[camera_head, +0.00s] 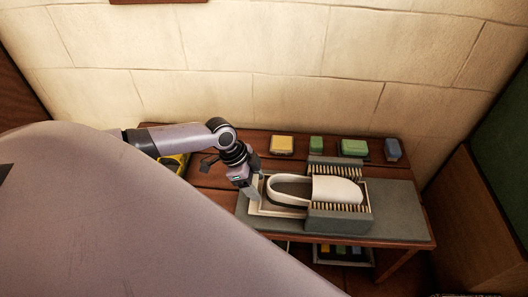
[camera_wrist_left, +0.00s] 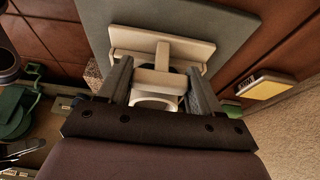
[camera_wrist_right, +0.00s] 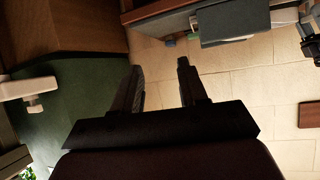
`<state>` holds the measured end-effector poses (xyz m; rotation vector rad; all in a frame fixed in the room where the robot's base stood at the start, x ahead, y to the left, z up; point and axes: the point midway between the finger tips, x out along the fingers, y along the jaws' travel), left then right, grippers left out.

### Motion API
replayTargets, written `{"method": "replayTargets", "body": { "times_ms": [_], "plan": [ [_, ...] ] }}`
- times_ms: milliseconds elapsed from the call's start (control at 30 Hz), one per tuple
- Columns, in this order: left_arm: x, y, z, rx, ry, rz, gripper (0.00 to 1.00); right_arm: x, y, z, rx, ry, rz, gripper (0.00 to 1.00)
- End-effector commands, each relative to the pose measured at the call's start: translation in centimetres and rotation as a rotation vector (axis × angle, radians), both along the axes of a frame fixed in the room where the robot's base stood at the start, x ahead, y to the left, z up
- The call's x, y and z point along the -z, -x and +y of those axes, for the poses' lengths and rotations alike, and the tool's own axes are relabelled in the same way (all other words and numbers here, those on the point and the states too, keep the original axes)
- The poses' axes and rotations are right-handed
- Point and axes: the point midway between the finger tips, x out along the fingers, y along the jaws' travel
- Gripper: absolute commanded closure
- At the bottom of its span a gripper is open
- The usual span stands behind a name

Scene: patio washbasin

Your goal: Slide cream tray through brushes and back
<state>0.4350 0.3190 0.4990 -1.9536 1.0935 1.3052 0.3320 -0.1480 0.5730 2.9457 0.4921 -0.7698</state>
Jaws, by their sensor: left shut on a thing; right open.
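The cream tray (camera_head: 266,210) lies on a grey mat (camera_head: 398,206) on the wooden table, with a white slipper-like shoe (camera_head: 334,190) on it. The shoe's right part is between two brush blocks with pale bristles, the back block (camera_head: 335,162) and the front block (camera_head: 338,218). My left gripper (camera_head: 251,183) is at the tray's left end, shut on its handle; in the left wrist view the cream handle (camera_wrist_left: 160,80) sits between the fingers. My right gripper (camera_wrist_right: 160,72) is open and empty, away from the tray; it is not visible in the head view.
Yellow (camera_head: 281,145), green (camera_head: 316,143) and blue (camera_head: 393,149) blocks, plus another green one (camera_head: 354,147), line the table's back edge by the stone wall. A yellow-black item (camera_head: 174,165) is behind my left arm. A tray of coloured pieces (camera_head: 343,254) sits below the table. The mat's right end is bare.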

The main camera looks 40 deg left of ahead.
Motion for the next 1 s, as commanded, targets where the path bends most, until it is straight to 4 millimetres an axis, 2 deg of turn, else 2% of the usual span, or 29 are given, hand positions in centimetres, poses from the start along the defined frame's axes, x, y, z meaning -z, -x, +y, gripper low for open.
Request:
{"method": "replayTargets", "body": {
  "times_ms": [100, 300, 733, 767, 800, 1000],
  "plan": [
    [-0.1, 1.0, 1.3, -0.002, -0.002, 0.007, 0.91, 0.0, 0.1, -0.5, 0.01, 0.005, 0.014, 0.57],
    [0.0, 1.6, 2.4, -0.002, 0.0, 0.006, 0.9, 0.4, 0.2, -1.1, 0.024, 0.009, 0.026, 0.57],
    [0.2, 1.9, 2.9, 0.0, -0.006, 0.009, 0.91, 1.0, 0.5, -1.1, 0.025, 0.008, 0.04, 0.57],
    [0.2, 1.9, 3.0, 0.0, -0.006, 0.009, 0.29, 1.0, 0.6, -1.1, 0.025, 0.008, 0.04, 0.57],
    [0.2, 1.9, 3.0, 0.0, -0.006, 0.009, 0.16, 1.0, 0.6, -1.1, 0.025, 0.008, 0.041, 0.57],
    [0.1, 1.8, 2.8, 0.0, -0.003, 0.005, 0.15, 0.7, 0.4, -1.0, 0.025, 0.004, 0.035, 0.57]
  ]
}}
